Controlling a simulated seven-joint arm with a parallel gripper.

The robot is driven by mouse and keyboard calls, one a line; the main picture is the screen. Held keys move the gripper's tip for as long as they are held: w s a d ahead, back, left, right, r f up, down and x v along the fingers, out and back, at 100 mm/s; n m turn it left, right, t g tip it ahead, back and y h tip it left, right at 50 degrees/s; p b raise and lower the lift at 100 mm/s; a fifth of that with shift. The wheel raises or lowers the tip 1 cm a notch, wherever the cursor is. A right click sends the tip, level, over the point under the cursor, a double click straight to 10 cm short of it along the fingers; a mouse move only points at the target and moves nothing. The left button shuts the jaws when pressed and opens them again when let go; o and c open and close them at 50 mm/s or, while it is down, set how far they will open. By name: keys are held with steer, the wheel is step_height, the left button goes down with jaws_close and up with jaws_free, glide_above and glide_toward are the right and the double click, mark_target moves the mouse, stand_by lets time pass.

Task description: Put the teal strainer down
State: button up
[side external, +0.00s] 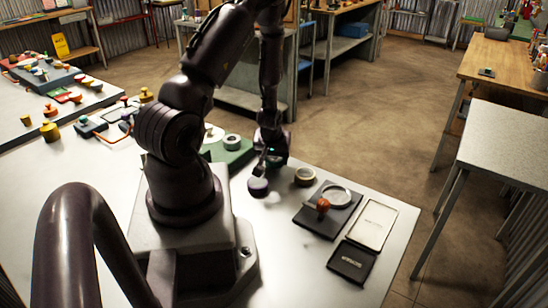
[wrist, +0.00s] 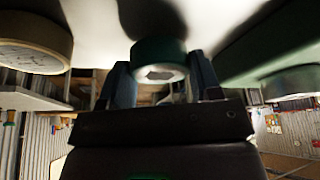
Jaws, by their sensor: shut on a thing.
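The teal strainer (wrist: 158,55) is a small round dark-teal piece with a grey faceted centre, between the two fingers of my gripper (wrist: 160,82) in the wrist view. My gripper is shut on it. In the side external view my gripper (side external: 260,168) points down over the white table, and the strainer (side external: 258,187) hangs at its tips, looking dark purplish there. A shadow lies on the table just right of it. It seems to be a little above the tabletop, but I cannot tell the exact gap.
A tan-rimmed round piece (side external: 305,177) stands right of my gripper. A green board (side external: 230,158) with a pale green ring (side external: 232,142) is behind it. A dark tray (side external: 312,218), a pale framed tray (side external: 373,224) and a black tray (side external: 352,262) lie front right.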

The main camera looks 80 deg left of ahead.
steer(key=shift+f, duration=0.25)
steer(key=shift+f, duration=0.15)
steer(key=o, duration=0.9)
steer(key=shift+o, duration=0.2)
